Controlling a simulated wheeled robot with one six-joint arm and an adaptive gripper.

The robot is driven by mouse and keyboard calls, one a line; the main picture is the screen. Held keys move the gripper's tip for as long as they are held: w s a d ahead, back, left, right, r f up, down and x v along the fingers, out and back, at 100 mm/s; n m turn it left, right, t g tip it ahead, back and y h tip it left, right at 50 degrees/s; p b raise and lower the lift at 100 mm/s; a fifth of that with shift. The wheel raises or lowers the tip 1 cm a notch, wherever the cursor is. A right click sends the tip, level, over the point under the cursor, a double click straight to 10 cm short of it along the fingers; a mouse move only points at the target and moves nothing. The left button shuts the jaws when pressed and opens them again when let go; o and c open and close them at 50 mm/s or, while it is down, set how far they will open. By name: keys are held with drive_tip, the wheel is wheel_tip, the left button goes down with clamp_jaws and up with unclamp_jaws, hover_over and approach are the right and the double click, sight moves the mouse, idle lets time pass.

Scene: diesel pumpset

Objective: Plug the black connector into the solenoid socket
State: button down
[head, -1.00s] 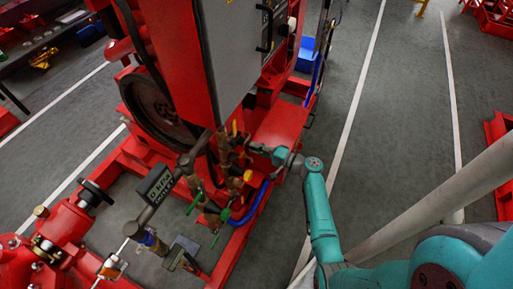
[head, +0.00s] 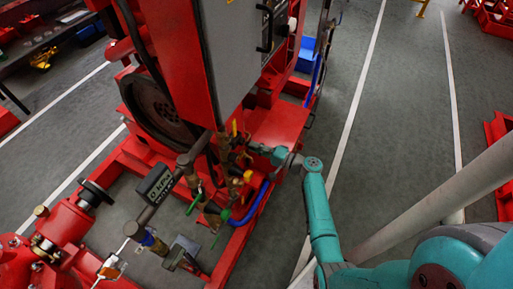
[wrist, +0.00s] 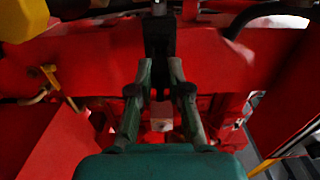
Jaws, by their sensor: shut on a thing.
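In the wrist view my gripper (wrist: 160,72) has its two green-grey fingers closed in around a dark upright piece, which I take to be the black connector (wrist: 159,38). A small grey part (wrist: 159,8) shows at the far end of the connector, at the top edge. I cannot tell whether it is the solenoid socket, or whether the two touch. In the head view my gripper (head: 252,147) reaches in from the right to the brass valves and pipes beside the red cabinet. The connector is too small to make out there.
A red frame beam (wrist: 75,65) crosses behind the fingers, with yellow parts (wrist: 22,18) at the upper left. In the head view, the red cabinet (head: 170,50), brass pipework (head: 232,180) and a blue hose (head: 253,207) crowd the gripper.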

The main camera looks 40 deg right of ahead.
drive_tip(key=shift+x, duration=1.3)
drive_tip(key=c, duration=1)
unclamp_jaws()
drive_tip(key=shift+s, duration=0.1)
drive_tip(key=v, duration=1.2)
